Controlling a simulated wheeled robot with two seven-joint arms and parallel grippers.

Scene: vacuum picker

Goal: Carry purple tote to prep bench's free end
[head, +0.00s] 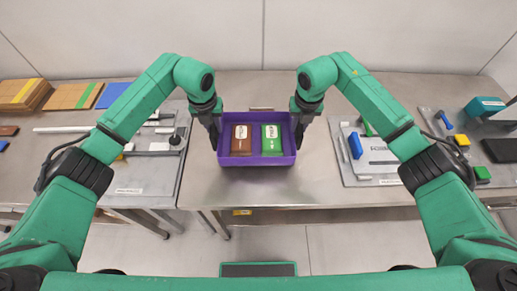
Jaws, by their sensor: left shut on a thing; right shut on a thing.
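The purple tote (257,159) is in the middle of the head view, over the bare metal bench (330,190). It holds a brown packet (241,145) on the left and a green packet (272,146) on the right. My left gripper (215,138) is shut on the tote's left wall. My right gripper (298,136) is shut on its right wall. The tote looks level. I cannot tell whether its underside touches the bench.
A grey board with tools (140,187) lies at left, with cardboard stacks (75,96) behind. At right are a board with a blue-handled device (356,146), a yellow block (461,140) and a teal box (484,107). Bare metal surrounds the tote.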

